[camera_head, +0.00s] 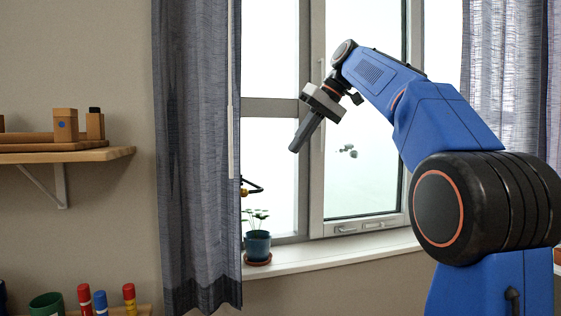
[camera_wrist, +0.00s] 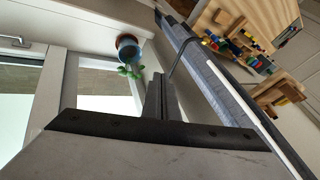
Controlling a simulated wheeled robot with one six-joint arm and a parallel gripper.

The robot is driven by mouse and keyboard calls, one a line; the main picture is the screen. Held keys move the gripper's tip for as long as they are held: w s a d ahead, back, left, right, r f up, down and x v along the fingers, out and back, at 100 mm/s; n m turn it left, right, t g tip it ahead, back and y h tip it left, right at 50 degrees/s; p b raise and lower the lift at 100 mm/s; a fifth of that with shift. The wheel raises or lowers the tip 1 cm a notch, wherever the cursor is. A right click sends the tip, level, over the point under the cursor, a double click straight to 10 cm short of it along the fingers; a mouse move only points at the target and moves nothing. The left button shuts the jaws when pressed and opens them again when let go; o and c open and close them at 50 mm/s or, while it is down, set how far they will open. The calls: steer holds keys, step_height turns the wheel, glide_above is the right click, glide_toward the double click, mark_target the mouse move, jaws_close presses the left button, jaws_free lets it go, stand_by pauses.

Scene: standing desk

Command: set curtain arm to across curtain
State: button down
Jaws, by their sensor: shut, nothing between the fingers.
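The grey-blue left curtain (camera_head: 195,150) hangs at the left side of the window; it also shows as a slanted strip in the wrist view (camera_wrist: 222,90). A small dark curved arm with a yellow part (camera_head: 252,188), which looks like the curtain arm, sticks out to the right from the curtain's edge, above the potted plant. A thin dark bent rod in the wrist view (camera_wrist: 181,52) may be the same arm. My gripper (camera_head: 294,150) is shut and empty, up and right of the curved arm, pointing down-left before the window. Its fingers show in the wrist view (camera_wrist: 160,92).
A plant in a blue pot (camera_head: 257,246) stands on the white sill (camera_head: 330,256). A pale pull rod (camera_head: 231,130) hangs along the curtain's edge. The window handle (camera_head: 346,229) is low on the frame. A wooden shelf (camera_head: 70,156) is at the left.

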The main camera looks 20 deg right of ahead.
steer(key=w+a+f, duration=0.1)
steer(key=a+f, duration=0.7)
steer(key=shift+w+a+f, duration=0.25)
steer(key=shift+w+f, duration=0.1)
steer(key=shift+a, duration=0.1)
steer(key=shift+s+a+m+t, duration=0.15)
steer(key=shift+s+a+m, duration=0.15)
steer(key=shift+a, duration=0.4)
steer(key=shift+s+a+m+t, duration=0.2)
steer(key=shift+a+m, duration=0.1)
steer(key=shift+a, duration=0.4)
